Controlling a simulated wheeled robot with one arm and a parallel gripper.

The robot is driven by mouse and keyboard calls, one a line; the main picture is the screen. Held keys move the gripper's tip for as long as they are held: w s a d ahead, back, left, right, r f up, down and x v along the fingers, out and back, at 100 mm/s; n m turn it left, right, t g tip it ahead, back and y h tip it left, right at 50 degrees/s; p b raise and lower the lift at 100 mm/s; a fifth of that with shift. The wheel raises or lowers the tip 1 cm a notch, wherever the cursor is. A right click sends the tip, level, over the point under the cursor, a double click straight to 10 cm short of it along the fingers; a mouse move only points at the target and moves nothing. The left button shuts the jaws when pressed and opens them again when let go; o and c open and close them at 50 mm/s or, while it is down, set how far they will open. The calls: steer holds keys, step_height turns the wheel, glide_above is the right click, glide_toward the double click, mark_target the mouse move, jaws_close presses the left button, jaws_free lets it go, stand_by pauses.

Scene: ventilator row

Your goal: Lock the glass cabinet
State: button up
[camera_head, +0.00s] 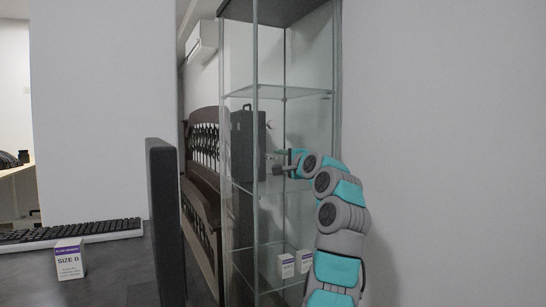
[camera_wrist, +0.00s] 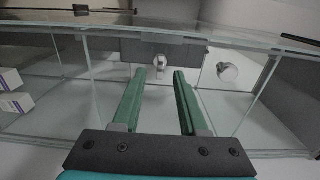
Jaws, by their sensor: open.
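The tall glass cabinet (camera_head: 256,110) has a grey metal frame and clear shelves; it stands right of centre in the head view. Its glass front (camera_wrist: 90,45) fills much of the wrist view. My gripper (camera_head: 273,162) is at mid-height at the cabinet's glass, and in the wrist view its green fingers (camera_wrist: 165,73) are apart with nothing between them. A small silver round fitting (camera_wrist: 160,62) shows just beyond the gap between the fingertips. A silver round knob (camera_wrist: 228,71) is to the right of the right finger. I cannot tell whether fingertips touch either one, or which is the lock.
Small white boxes (camera_head: 287,266) stand low in the cabinet. A dark case (camera_head: 247,145) shows through the glass. A desk (camera_head: 110,272) with a keyboard (camera_head: 75,232) and a SIZE B box (camera_head: 69,259) is at left, a dark upright panel (camera_head: 165,220) beside it. A wall (camera_head: 440,130) is right.

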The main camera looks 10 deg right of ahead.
mark_target(275, 158)
steer(key=shift+p+x, duration=0.65)
steer(key=shift+x, duration=1.7)
steer(key=shift+c, duration=0.3)
jaws_close()
